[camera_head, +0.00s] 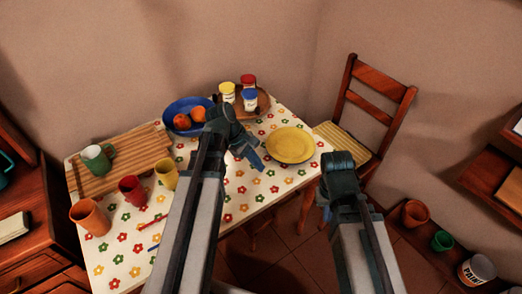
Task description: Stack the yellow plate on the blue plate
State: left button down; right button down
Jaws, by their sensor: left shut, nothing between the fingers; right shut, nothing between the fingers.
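The yellow plate (291,146) lies flat on the right part of the flowered table, with nothing on it. A round blue dish (174,107) stands at the back of the table with orange and reddish fruit in it; it is the only blue plate-like thing in view. My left gripper (258,162) is shut and empty, just left of the yellow plate and apart from it. My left wrist stands in front of the dish's right side. My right gripper (327,208) is shut and empty at the table's right edge, right of and nearer than the yellow plate; its fingers are mostly hidden.
A round brown tray (263,100) with several small jars stands behind my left wrist. A cutting board (122,160) with a green cup (96,160), an orange cup (90,217), a red cup (132,190) and a yellow cup (167,174) fill the left. A chair (372,110) stands right.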

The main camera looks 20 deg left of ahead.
aim_at(274, 153)
pick_arm(q)
jog(key=w+a+r+n+t+h, duration=0.1)
jog(key=w+a+r+n+t, duration=0.1)
jog(key=a+n, duration=0.35)
jog(key=w+a+r+n+t+h, duration=0.1)
jog(key=w+a+r+n+t, duration=0.1)
jog(key=a+n, duration=0.3)
jog(key=shift+m+g, duration=0.3)
jog(key=shift+m, duration=0.25)
jog(key=b+x, duration=0.2)
jog(key=x, duration=0.1)
jog(key=b+x, duration=0.6)
jog(key=x, duration=0.1)
jog(key=shift+s+a+f, duration=0.15)
jog(key=shift+a+f, duration=0.1)
jog(key=shift+f, duration=0.1)
jog(key=shift+w+d+r+p, duration=0.2)
jog(key=shift+w+d+p, duration=0.05)
jog(key=shift+d, duration=0.25)
jog(key=shift+w+d+r+p, duration=0.2)
jog(key=shift+w+d, duration=0.1)
jog(key=shift+d, duration=0.2)
jog(key=shift+w+d, duration=0.35)
jog(key=shift+d, duration=0.3)
jog(key=shift+w+d, duration=0.25)
jog(key=shift+d, duration=0.2)
jog(key=shift+w+d, duration=0.3)
jog(key=shift+d, duration=0.2)
jog(key=shift+s+a, duration=0.1)
